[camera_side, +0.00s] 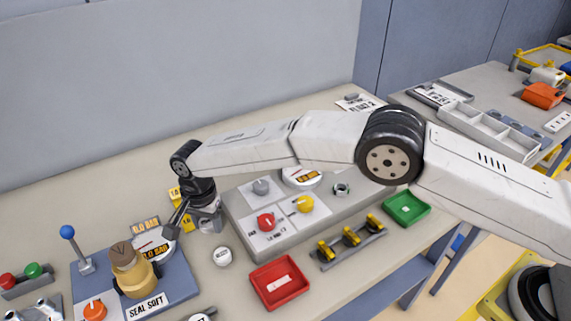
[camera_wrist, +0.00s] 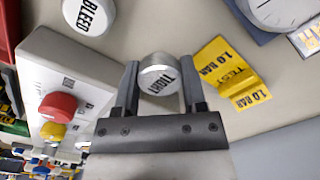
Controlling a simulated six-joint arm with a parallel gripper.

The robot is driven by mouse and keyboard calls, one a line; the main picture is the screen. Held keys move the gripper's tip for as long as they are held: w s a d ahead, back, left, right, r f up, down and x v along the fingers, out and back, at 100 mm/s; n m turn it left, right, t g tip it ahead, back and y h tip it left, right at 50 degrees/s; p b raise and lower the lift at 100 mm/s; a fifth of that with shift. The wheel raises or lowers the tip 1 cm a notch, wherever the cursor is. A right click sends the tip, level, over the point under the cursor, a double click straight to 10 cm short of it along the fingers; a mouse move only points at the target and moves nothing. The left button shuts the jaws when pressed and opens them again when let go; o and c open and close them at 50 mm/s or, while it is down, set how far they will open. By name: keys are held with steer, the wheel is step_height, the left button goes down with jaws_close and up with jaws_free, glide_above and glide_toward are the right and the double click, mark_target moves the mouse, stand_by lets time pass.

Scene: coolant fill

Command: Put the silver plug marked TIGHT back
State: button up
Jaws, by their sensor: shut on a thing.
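The silver plug marked TIGHT (camera_wrist: 160,77) sits between the two fingers of my gripper (camera_wrist: 159,72) in the wrist view. Its round face with the lettering points toward the wrist camera. The fingers are shut on its sides. In the side view my gripper (camera_side: 192,217) is low over the bench, left of the grey control panel (camera_side: 236,222) and beside the yellow tags. The plug is hard to make out there. I cannot tell whether it touches the bench. A hex-shaped fitting with a dark centre (camera_side: 342,189) is on the panel's right part.
A round BLEED cap (camera_wrist: 88,14) is near the gripper, also in the side view (camera_side: 222,257). Yellow 1.0 BAR tags (camera_wrist: 232,75) lie close by. The brass SEAL SOFT unit (camera_side: 130,268) stands left. A red tray (camera_side: 280,284) and green tray (camera_side: 407,208) flank yellow-handled valves (camera_side: 350,237).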

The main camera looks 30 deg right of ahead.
mark_target(210, 232)
steer(key=shift+f, duration=1.45)
steer(key=shift+f, duration=0.1)
steer(key=o, duration=1.1)
step_height(210, 232, up, 12)
steer(key=shift+r, duration=0.15)
steer(key=shift+d, duration=0.1)
